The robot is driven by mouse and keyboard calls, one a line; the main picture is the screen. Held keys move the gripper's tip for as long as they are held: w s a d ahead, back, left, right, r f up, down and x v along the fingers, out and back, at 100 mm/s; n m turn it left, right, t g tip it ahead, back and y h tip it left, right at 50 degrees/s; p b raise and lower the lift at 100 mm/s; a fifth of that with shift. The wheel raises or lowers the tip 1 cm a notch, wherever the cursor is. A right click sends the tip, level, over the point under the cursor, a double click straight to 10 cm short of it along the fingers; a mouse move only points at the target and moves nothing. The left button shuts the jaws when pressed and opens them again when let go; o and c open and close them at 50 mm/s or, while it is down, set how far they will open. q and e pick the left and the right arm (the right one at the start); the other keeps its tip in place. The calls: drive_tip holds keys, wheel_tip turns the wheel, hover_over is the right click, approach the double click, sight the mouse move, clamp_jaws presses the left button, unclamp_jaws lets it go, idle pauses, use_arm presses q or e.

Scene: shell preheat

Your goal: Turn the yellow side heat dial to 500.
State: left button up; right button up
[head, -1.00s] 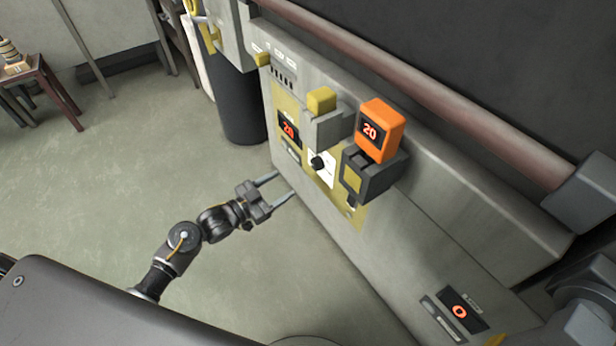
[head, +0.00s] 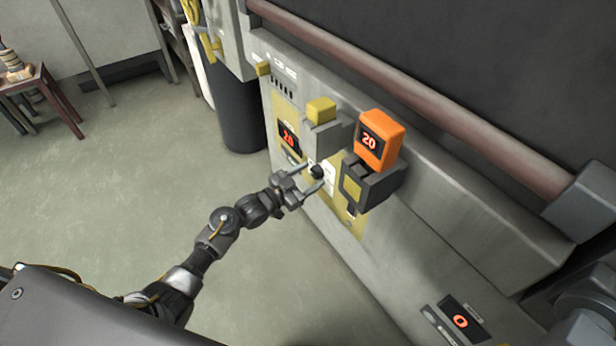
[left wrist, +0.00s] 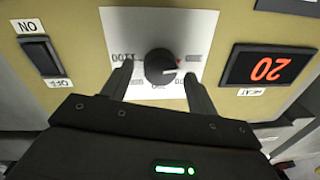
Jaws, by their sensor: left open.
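The black heat dial (head: 318,171) sits on a white plate on the yellow panel (head: 345,205) of the grey machine. In the left wrist view the dial (left wrist: 160,67) has a red mark at its right side, and the plate labels are partly hidden. The red display (head: 288,138) reads 20; it shows upside down in the left wrist view (left wrist: 268,67). My left gripper (head: 314,180) is open, its fingers at either side of the dial, with a gap visible on both sides. It also shows in the left wrist view (left wrist: 160,85). My right gripper is not seen.
An orange block (head: 379,140) showing 20 sits in a grey holder right of the dial. An ON/OFF switch (left wrist: 44,57) is beside the dial plate. A dark bin stands behind.

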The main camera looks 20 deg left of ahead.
use_arm(q)
drive_tip(key=c, duration=1)
drive_tip(key=shift+f+m, duration=0.1)
drive_tip(key=shift+m, duration=0.3)
drive_tip(key=m+b, duration=0.3)
drive_tip(key=m, duration=0.4)
drive_tip(key=shift+f+m+h+b, duration=0.1)
drive_tip(key=shift+m+h+b, duration=0.2)
drive_tip(key=shift+b, duration=0.05)
drive_tip(key=shift+m+b, duration=0.3)
drive_tip(key=shift+m, duration=0.6)
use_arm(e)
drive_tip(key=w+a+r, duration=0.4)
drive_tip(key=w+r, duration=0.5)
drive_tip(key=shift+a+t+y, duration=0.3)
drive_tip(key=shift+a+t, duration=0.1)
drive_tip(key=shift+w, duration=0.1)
